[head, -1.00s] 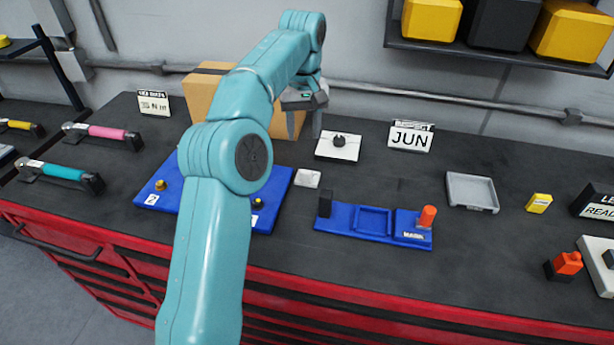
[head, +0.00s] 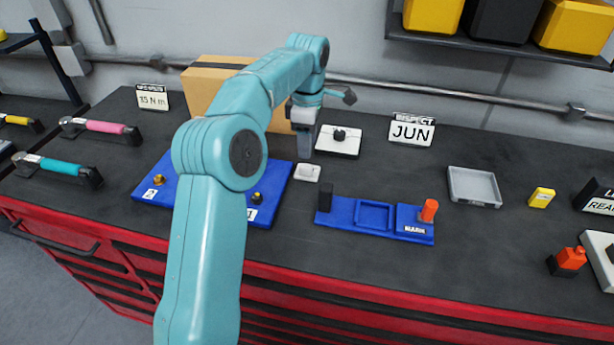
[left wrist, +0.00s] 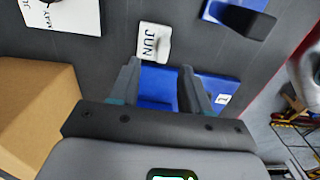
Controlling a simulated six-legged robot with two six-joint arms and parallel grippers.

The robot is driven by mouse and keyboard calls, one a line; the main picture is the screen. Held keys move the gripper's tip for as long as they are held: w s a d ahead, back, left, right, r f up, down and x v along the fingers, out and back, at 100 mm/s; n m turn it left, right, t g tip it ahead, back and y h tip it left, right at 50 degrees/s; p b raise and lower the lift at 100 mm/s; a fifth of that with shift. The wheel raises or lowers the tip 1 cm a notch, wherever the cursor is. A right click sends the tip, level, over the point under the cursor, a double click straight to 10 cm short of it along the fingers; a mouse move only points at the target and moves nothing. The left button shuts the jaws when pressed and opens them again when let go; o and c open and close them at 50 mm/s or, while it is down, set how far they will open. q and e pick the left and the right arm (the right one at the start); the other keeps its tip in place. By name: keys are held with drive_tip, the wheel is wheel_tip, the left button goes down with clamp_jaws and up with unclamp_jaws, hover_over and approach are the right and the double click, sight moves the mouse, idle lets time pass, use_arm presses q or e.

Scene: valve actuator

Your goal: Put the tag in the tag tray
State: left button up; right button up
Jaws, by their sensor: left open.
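A small white tag (head: 307,172) lies on the dark bench, just right of the blue numbered board. In the left wrist view the tag (left wrist: 154,41) reads "JUN" and lies just beyond my fingertips. My left gripper (head: 304,150) hangs above the bench behind the tag, fingers pointing down. In the left wrist view its two fingers (left wrist: 161,66) are spread apart with nothing between them. A shallow grey tray (head: 473,187), apparently the tag tray, sits empty to the right. My right gripper does not show.
A blue fixture (head: 338,219) with a black block, a square recess and an orange peg lies in front of the tag. A white plate with a black knob (head: 338,141) and a "JUN" sign (head: 411,131) stand behind. A cardboard box (head: 203,91) stands at the back left.

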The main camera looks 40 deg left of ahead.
sight(304, 165)
use_arm(q)
drive_tip(key=f, duration=0.7)
drive_tip(key=shift+s+a+f, duration=0.1)
drive_tip(key=shift+s+f, duration=0.15)
drive_tip(key=shift+s, duration=0.15)
clamp_jaws()
